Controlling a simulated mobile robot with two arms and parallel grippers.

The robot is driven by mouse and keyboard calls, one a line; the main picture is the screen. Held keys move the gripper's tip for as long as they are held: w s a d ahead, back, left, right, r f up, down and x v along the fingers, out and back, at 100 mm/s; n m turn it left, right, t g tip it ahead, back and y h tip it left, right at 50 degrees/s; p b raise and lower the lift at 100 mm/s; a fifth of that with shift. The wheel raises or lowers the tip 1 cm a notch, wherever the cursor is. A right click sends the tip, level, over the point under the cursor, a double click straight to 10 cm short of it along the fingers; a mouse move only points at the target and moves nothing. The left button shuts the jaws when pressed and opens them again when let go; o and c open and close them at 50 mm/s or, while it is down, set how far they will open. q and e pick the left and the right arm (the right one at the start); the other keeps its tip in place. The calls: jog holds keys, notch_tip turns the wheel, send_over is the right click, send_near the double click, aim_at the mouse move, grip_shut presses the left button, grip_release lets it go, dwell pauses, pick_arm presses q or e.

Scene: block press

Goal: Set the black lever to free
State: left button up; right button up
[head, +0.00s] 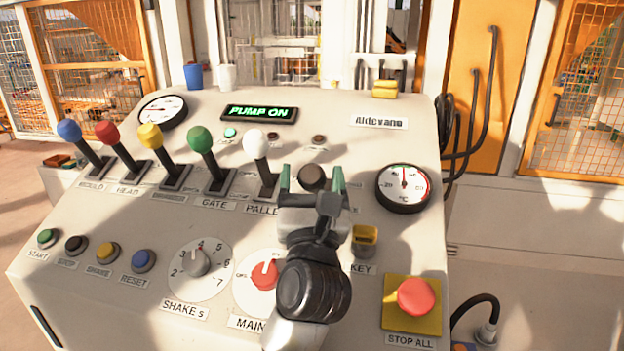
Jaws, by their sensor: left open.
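The black lever's round knob (312,175) shows on the sloped control panel, last in the row of levers, right of the white lever (257,150). My left gripper (311,181) is open, with one green-tipped finger on each side of the knob in the head view. I cannot tell whether the fingers touch it. My gripper hides the black lever's stem, its slot and most of its label. My right gripper is not in view.
Blue, red, yellow and green (201,142) levers stand further left. A temperature dial (403,187) sits just right of the gripper. The display (259,113) reads PUMP ON. A yellow key switch (365,238) and the red stop button (416,296) lie nearer me at right.

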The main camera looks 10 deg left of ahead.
pick_arm(q)
jog(key=b+v, duration=0.3)
jog(key=v, duration=0.7)
jog(key=shift+s+f+b, duration=0.15)
jog(key=shift+s+b, duration=0.2)
jog(key=shift+b, duration=0.05)
jog(key=shift+d, duration=0.1)
